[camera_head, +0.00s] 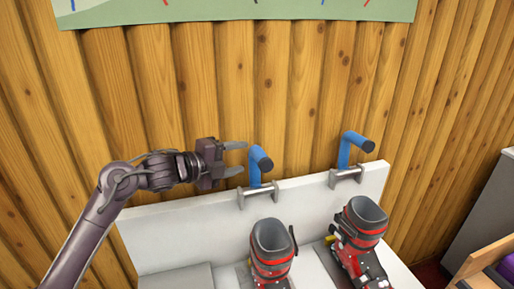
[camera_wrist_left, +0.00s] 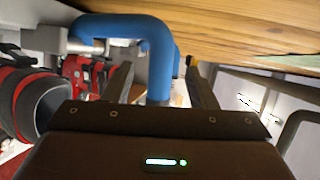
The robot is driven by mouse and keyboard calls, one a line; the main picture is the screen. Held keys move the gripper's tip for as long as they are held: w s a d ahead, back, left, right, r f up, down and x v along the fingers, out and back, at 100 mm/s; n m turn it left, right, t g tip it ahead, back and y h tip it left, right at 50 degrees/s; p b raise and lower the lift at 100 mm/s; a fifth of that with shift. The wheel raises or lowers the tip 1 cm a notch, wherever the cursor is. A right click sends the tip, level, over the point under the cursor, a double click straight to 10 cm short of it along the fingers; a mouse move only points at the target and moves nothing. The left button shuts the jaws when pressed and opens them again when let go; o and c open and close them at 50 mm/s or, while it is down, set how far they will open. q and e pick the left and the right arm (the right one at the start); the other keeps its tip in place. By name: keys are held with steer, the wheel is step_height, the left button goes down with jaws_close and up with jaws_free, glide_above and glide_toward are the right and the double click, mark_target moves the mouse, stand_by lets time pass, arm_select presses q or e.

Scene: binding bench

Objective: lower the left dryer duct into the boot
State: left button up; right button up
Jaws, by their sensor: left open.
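The left dryer duct (camera_head: 257,166) is a blue bent tube with a dark end, mounted on a bar at the top of the white bench back. It stands raised above and behind the left boot (camera_head: 271,250), a black and red ski boot with its opening up. My left gripper (camera_head: 241,158) is open, its fingertips just left of the duct. In the left wrist view, part of the blue duct (camera_wrist_left: 158,70) shows between the two open fingers (camera_wrist_left: 161,85); I cannot tell if either touches it. The right gripper is not in view.
A second blue duct (camera_head: 349,150) stands raised on the right, above a second black and red boot (camera_head: 362,240). A wooden plank wall (camera_head: 310,80) rises close behind the white bench back (camera_head: 180,230). A wooden crate (camera_head: 490,262) is at the far right.

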mark_target(254, 154)
arm_select(q)
steer(key=w+d, duration=0.1)
steer(key=d+p, duration=0.1)
steer(key=w+d, duration=0.1)
steer(key=d, duration=0.1)
steer(key=shift+w+f+p, duration=0.15)
steer(key=shift+w+p, duration=0.15)
steer(key=shift+p, duration=0.1)
steer(key=shift+w+d+f, duration=0.25)
steer(key=shift+w+d, duration=0.1)
steer(key=shift+w, duration=0.15)
steer(key=shift+w+d+f, duration=0.25)
steer(key=shift+w+d, duration=0.05)
steer(key=shift+w, duration=0.15)
steer(key=c, duration=0.9)
jaws_close()
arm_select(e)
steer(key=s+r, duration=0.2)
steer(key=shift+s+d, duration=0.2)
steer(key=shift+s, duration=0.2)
